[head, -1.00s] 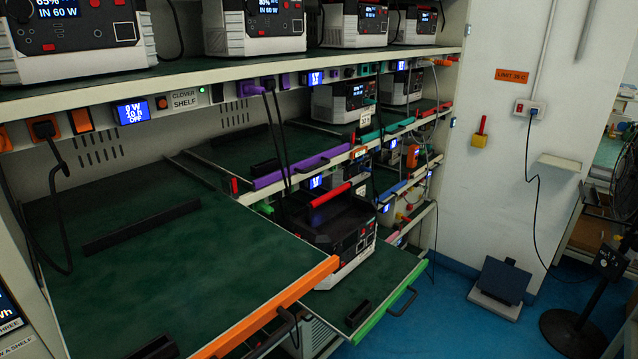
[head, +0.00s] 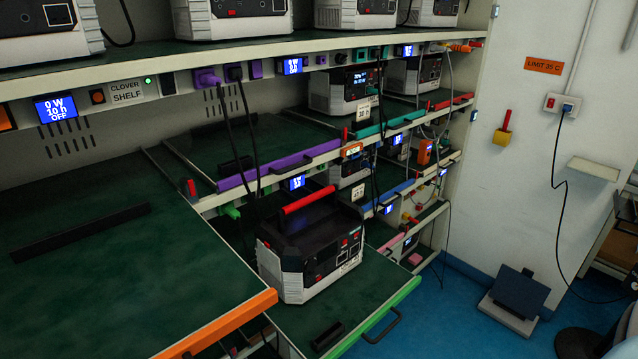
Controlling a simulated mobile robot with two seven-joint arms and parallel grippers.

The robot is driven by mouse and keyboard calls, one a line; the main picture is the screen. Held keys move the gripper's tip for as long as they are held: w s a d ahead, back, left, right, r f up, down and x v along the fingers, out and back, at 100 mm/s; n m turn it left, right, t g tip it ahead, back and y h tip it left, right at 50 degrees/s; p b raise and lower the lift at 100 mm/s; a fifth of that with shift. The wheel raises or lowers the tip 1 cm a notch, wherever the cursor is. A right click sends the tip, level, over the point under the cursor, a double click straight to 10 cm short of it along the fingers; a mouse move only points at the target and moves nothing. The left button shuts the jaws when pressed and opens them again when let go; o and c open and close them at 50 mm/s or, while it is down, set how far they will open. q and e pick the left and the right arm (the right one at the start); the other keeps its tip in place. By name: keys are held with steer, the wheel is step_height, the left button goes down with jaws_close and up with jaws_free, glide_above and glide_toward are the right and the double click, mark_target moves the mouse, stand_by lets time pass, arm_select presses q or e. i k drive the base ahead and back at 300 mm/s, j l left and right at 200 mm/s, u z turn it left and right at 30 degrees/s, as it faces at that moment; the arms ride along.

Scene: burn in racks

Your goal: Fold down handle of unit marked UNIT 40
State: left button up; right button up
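A white and black power unit (head: 312,262) stands on the pulled-out dark green tray (head: 377,290) with a green front edge. Its red-gripped carry handle (head: 309,200) stands up above its top. The unit's front, with red sockets and small labels, faces right and toward me. The labels are too small to read, so I cannot confirm that it is UNIT 40. Neither of my grippers is in view.
An orange-edged tray (head: 225,322) sticks out at the lower left, higher than the green-edged one. Black cables (head: 243,130) hang from the purple plugs behind the unit. More units stand on the shelves above and behind.

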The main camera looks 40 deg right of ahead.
mark_target(333, 189)
steer(key=l+u, duration=0.15)
steer(key=l, duration=1.6)
steer(key=k, duration=0.05)
